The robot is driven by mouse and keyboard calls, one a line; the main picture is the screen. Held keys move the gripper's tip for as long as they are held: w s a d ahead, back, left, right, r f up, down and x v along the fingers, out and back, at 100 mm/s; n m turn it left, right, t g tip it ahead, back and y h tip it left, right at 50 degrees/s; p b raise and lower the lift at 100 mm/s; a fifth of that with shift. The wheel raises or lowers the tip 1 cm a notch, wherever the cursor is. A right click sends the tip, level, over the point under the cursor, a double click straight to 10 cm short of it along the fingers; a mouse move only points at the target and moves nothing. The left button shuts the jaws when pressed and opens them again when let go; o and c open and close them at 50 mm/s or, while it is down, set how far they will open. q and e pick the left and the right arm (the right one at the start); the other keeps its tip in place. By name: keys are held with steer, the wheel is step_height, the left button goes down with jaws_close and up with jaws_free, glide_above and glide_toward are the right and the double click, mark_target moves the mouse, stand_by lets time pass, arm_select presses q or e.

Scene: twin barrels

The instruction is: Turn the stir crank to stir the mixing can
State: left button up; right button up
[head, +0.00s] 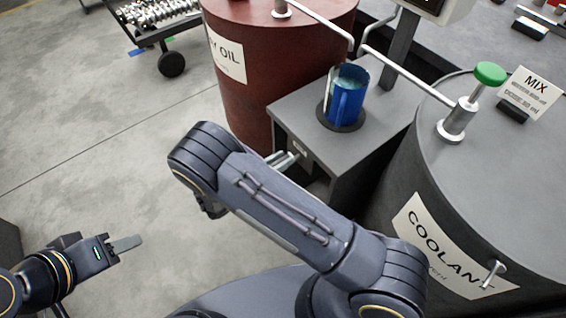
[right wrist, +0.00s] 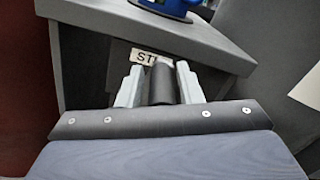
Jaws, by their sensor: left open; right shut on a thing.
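A blue mixing can (head: 346,103) stands upright on a dark round pad on the grey cabinet (head: 385,135), with greenish liquid showing inside. It is partly cut off at the top of the right wrist view (right wrist: 172,8). The stir crank's dark cylindrical grip (right wrist: 161,85) sits in front of the cabinet's face, below a partly covered label (right wrist: 150,58) reading "ST". My right gripper (right wrist: 158,85) is shut on this grip, one finger on each side. In the head view my right arm hides most of the crank. My left gripper (head: 122,245) is open and empty, low at the left over the floor.
A dark red oil barrel (head: 290,60) stands left of the cabinet and a grey coolant barrel (head: 480,170) stands right. Metal pipes (head: 405,72) reach above the can.

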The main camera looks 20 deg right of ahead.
steer(key=shift+w+a+f+n, duration=0.2)
steer(key=shift+w+n, duration=0.3)
steer(key=shift+n, duration=0.85)
steer(key=shift+w+a+f+n, duration=0.2)
steer(key=shift+w+n, duration=0.3)
steer(key=shift+n, duration=0.8)
steer(key=shift+w+a+f+n, duration=0.2)
steer(key=shift+w+n, duration=0.3)
steer(key=shift+n, duration=0.85)
steer(key=o, duration=0.7)
steer(key=shift+c, duration=0.2)
steer(key=shift+o, duration=0.3)
steer(key=shift+r, duration=0.15)
steer(key=shift+a, duration=0.1)
steer(key=v, duration=0.7)
steer(key=shift+a, duration=0.3)
